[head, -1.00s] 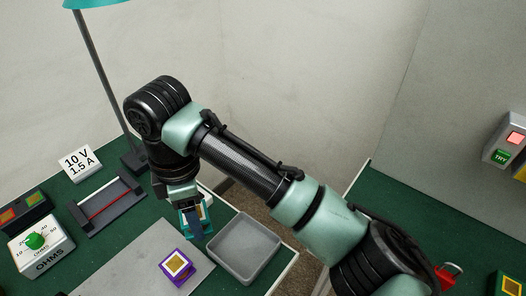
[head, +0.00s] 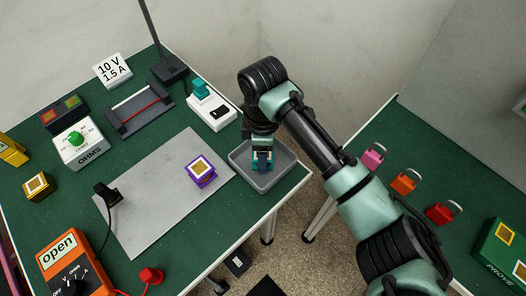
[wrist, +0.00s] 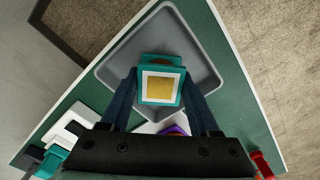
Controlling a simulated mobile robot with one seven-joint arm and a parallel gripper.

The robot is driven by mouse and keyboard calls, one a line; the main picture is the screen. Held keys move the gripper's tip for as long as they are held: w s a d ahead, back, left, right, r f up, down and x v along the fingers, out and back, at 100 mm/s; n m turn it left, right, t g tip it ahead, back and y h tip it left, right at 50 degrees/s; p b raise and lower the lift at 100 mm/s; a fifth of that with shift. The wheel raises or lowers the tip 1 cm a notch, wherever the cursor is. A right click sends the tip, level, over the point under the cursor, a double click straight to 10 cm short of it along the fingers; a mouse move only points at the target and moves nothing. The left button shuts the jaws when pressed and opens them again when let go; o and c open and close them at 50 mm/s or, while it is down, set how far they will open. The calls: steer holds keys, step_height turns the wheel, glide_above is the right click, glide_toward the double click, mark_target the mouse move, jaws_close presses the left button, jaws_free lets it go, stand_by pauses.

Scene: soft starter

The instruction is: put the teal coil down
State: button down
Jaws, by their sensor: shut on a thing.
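The teal coil (wrist: 161,82) has a white-framed gold square on its face. My gripper (wrist: 160,92) is shut on it, one finger on each side. In the wrist view the coil shows over the grey tray (wrist: 205,45). I cannot tell whether the coil touches the tray floor.
A purple coil (head: 201,170) sits on the grey mat (head: 150,205), left of the tray. A white box with a teal switch (head: 212,108) stands behind the tray. A second green table with padlocks (head: 404,181) is at the right, across a gap.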

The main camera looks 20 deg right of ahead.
steer(key=shift+f, duration=0.3)
steer(key=shift+f, duration=0.15)
steer(key=shift+c, duration=0.6)
jaws_free()
